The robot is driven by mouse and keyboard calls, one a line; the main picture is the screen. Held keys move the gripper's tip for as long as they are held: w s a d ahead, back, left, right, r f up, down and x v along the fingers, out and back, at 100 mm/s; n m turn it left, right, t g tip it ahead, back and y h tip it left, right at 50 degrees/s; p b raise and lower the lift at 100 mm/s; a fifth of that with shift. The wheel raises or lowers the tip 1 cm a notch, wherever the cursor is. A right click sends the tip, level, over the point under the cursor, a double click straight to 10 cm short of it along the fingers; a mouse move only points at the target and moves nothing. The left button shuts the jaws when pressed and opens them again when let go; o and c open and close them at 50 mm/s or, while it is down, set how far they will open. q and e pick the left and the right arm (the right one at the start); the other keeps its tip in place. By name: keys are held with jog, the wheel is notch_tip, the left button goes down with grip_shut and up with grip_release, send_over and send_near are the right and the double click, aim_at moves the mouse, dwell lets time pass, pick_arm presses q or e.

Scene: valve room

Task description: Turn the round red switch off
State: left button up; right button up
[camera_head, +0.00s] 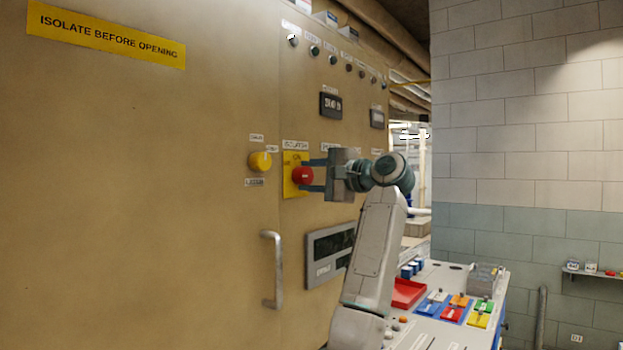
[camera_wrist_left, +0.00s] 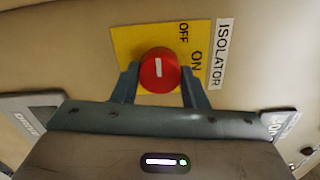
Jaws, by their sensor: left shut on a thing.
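The round red switch (camera_head: 302,175) sits on a yellow plate (camera_head: 289,188) on the tan cabinet front. My left gripper (camera_head: 310,175) reaches it from the right, with one finger above and one below. In the left wrist view the red switch (camera_wrist_left: 158,72) is between the two fingers, which are shut on its sides. Its white mark stands upright in that picture. The word OFF is up and right of the knob, and ON is to its right. An ISOLATOR label (camera_wrist_left: 222,54) is beside the plate. My right gripper is not in view.
A yellow knob (camera_head: 260,161) is left of the switch. A door handle (camera_head: 272,270) stands out below it. A dark display panel (camera_head: 329,252) is below the switch. A bench (camera_head: 436,329) with coloured blocks and a red tray (camera_head: 407,293) is at the lower right.

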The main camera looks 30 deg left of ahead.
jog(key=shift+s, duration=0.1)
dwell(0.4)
pick_arm(q)
jog(key=o, duration=0.9)
jog(key=shift+o, duration=0.4)
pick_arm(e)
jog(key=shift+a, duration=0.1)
pick_arm(q)
jog(key=shift+d, duration=0.1)
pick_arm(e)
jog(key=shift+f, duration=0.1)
pick_arm(q)
jog(key=shift+d, duration=0.3)
jog(key=d+b, duration=0.1)
jog(key=d, duration=0.2)
jog(key=shift+s+f, duration=0.1)
jog(key=shift+f, duration=0.05)
jog(key=b, duration=0.2)
send_near(309, 178)
jog(key=shift+d+r, duration=0.25)
jog(key=shift+d, duration=0.5)
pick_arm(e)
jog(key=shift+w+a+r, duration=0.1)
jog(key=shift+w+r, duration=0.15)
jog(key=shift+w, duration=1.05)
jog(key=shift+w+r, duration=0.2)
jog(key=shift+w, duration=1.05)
